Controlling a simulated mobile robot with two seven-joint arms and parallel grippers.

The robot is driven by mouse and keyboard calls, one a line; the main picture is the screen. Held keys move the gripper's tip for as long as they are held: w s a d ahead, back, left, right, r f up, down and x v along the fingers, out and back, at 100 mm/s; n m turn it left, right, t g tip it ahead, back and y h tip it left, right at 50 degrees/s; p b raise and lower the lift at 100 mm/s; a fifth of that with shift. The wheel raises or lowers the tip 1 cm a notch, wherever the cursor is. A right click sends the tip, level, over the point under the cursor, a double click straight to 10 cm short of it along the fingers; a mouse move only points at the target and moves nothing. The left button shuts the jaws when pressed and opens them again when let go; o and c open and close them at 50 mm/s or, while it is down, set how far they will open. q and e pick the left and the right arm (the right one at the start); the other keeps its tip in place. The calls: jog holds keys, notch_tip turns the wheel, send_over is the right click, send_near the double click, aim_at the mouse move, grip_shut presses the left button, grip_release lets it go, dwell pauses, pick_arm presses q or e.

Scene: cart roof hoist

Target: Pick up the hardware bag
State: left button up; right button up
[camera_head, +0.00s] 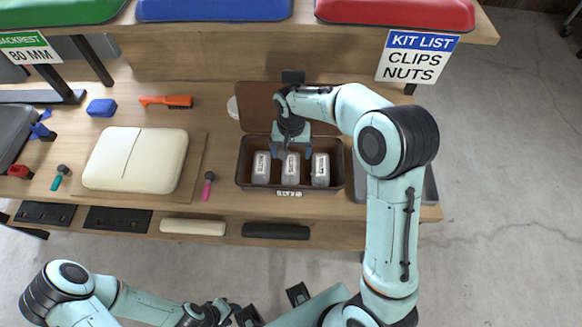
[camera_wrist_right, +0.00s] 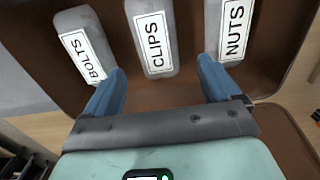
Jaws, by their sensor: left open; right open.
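Three pale bags lie side by side in an open brown box (camera_head: 339,160). In the right wrist view their labels read BOLTS (camera_wrist_right: 82,45), CLIPS (camera_wrist_right: 152,40) and NUTS (camera_wrist_right: 233,30). In the head view the middle bag (camera_head: 291,172) is directly in front of my right gripper (camera_head: 291,152). My right gripper is open and points down at the box, its blue fingers on either side of the near end of the CLIPS bag in the wrist view (camera_wrist_right: 161,68). Contact cannot be told. My left gripper (camera_head: 232,314) is low at the bottom edge, away from the bench, partly cut off.
The box lid (camera_head: 257,110) stands open behind. A sign (camera_head: 417,56) reads KIT LIST, CLIPS, NUTS. Left of the box are a pink-handled tool (camera_head: 208,186), a cream cushion (camera_head: 135,159) and an orange brush (camera_head: 166,102). A grey tray (camera_head: 431,185) is partly behind my right arm.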

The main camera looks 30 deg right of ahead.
aim_at(291, 158)
notch_tip(291, 158, down, 5)
jog(key=shift+d+r, duration=0.1)
jog(key=c, duration=1.2)
jog(key=shift+w, duration=0.1)
